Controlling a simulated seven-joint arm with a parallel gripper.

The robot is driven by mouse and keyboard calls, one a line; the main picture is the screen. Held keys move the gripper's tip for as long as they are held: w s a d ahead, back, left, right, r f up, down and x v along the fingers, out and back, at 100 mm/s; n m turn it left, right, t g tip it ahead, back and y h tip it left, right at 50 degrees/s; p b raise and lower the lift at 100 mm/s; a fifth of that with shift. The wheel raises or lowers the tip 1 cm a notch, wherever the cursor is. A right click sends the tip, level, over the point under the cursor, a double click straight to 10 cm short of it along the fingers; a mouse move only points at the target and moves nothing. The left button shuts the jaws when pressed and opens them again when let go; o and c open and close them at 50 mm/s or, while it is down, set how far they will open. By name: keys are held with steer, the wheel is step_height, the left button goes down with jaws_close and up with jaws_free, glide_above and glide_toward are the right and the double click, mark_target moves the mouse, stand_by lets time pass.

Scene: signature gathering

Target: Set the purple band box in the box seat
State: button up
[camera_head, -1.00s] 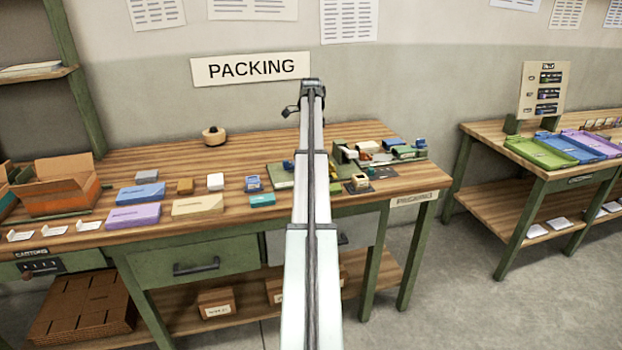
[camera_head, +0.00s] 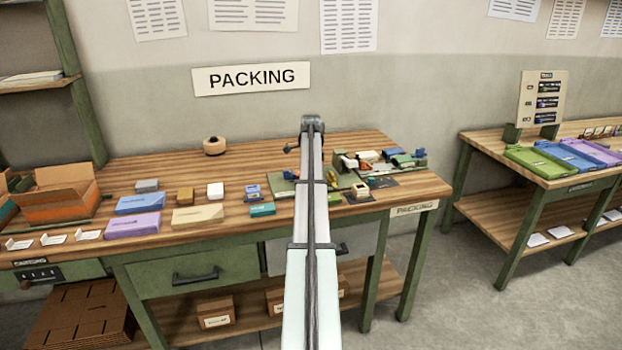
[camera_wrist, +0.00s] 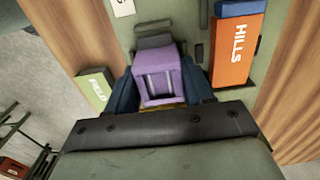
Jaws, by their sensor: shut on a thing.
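A purple box (camera_wrist: 160,66) with a pale banded recess shows in the middle of the wrist view. My gripper (camera_wrist: 158,90) is shut on it, with a dark blue finger on each side. A grey stepped part (camera_wrist: 154,36) lies just beyond the box, over a green surface (camera_wrist: 190,30); I cannot tell whether it is the box seat or whether the box touches it. In the head view my own arm hides the gripper and the held box.
In the wrist view, an orange-and-blue HILLS box (camera_wrist: 233,52) stands right and a green FIELD box (camera_wrist: 97,90) left. The packing bench (camera_head: 255,150) holds several boxes, including a flat purple one (camera_head: 132,225). A cluttered fixture (camera_head: 345,162) lies right of my arm.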

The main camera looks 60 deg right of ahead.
steer(key=shift+f, duration=0.35)
steer(key=shift+f, duration=0.4)
steer(key=shift+s+a+f, duration=0.1)
steer(key=shift+a+f, duration=0.05)
steer(key=shift+f, duration=0.15)
steer(key=o, duration=1)
steer(key=shift+o, duration=0.3)
steer(key=shift+a, duration=0.1)
steer(key=shift+s+a, duration=0.1)
steer(key=shift+s, duration=0.05)
step_height(320, 180, up, 14)
steer(key=shift+w+d+f, duration=0.25)
steer(key=shift+d, duration=0.1)
